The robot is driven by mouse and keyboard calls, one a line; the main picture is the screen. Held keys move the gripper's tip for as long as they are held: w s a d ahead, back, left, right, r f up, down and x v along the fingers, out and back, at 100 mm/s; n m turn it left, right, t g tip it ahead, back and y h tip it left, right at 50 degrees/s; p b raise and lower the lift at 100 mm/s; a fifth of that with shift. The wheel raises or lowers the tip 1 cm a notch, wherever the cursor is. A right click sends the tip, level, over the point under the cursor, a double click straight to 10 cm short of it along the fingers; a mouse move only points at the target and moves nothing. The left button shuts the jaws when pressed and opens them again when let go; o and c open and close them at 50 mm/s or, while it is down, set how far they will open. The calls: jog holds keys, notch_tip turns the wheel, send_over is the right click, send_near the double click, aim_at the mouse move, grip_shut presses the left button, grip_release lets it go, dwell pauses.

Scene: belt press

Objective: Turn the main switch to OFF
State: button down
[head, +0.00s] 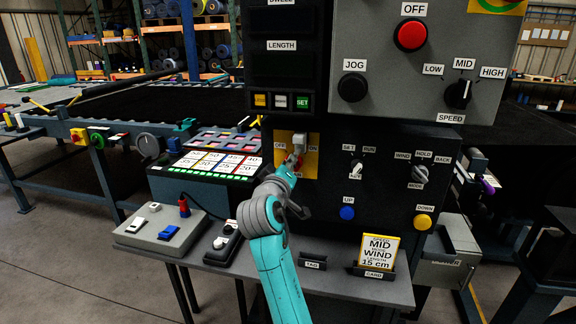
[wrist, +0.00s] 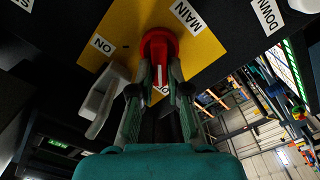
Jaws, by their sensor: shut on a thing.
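The main switch is a red knob (wrist: 159,45) on a yellow plate (head: 311,165). The plate has OFF at its upper left, ON at its upper right and MAIN at the bottom in the head view. My gripper (wrist: 160,72) is shut on the red knob, one finger on each side. In the head view my gripper (head: 296,163) covers most of the knob. A pale line on the knob runs down in the wrist view toward a half-hidden label; I cannot tell the exact setting. A pale grey block (head: 299,141) sticks out above the knob.
Above the plate are small push buttons (head: 280,101). To the right are the SET/RUN key switch (head: 357,167), a blue UP button (head: 347,213) and the MODE knob (head: 420,174). A control box (head: 168,232) stands on the shelf at the lower left.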

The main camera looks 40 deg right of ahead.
jog(key=c, duration=1.1)
grip_release()
jog(key=shift+c, duration=0.2)
